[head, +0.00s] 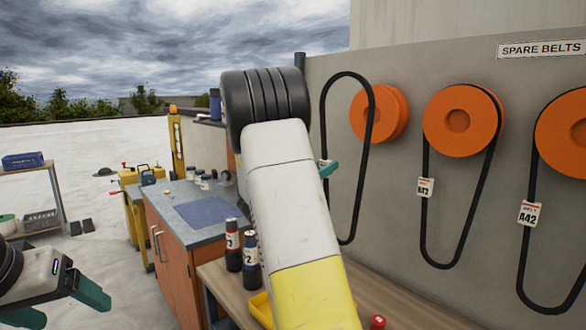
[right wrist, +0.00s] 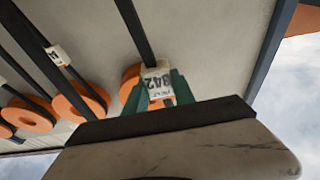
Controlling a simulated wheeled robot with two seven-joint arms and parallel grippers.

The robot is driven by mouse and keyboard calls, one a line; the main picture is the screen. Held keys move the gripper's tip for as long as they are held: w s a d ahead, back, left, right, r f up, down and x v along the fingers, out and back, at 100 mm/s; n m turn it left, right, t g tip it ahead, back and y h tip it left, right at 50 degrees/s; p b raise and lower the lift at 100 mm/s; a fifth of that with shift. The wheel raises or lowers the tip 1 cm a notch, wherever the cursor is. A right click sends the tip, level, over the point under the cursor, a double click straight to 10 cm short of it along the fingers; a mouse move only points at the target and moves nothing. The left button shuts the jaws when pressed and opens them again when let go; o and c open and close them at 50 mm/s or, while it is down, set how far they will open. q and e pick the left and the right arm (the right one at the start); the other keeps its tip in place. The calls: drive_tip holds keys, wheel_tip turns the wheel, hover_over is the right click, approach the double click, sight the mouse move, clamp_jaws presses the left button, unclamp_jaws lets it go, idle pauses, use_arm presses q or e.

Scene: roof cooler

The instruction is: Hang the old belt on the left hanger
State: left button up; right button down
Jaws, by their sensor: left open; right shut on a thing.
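The old belt (head: 323,120) is a black upright loop with a white tag, in the head view's middle. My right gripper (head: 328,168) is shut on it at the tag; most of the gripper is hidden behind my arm. The right wrist view shows the tag (right wrist: 156,84) between the green fingers. The left hanger (head: 395,112), an orange disc on the wall, is right of the belt. The loop's right strand overlaps the disc's left edge in the picture; the gap in depth is unclear. My left gripper (head: 68,314) is open and empty at lower left.
Two more orange hangers (head: 458,120) (head: 575,135) carry tagged belts under the SPARE BELTS sign (head: 541,48). Below are a wooden bench (head: 405,305) and two dark bottles (head: 249,255). A grey-topped cabinet (head: 170,205) stands to the left.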

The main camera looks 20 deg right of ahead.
drive_tip(key=w+d, duration=0.2)
drive_tip(key=d, duration=0.7)
drive_tip(key=shift+w+d+f, duration=0.15)
drive_tip(key=shift+w+f, duration=0.05)
drive_tip(key=shift+w, duration=0.1)
drive_tip(key=shift+w+d, duration=0.15)
drive_tip(key=shift+d, duration=0.35)
idle(1.7)
drive_tip(key=shift+w+d, duration=0.2)
drive_tip(key=shift+d, duration=0.5)
drive_tip(key=shift+w+d, duration=0.2)
drive_tip(key=shift+d, duration=0.5)
drive_tip(key=shift+w+d, duration=0.1)
drive_tip(key=shift+d, duration=0.15)
drive_tip(key=shift+f, duration=0.45)
idle(0.7)
drive_tip(key=shift+f, duration=0.6)
drive_tip(key=c, duration=1)
unclamp_jaws()
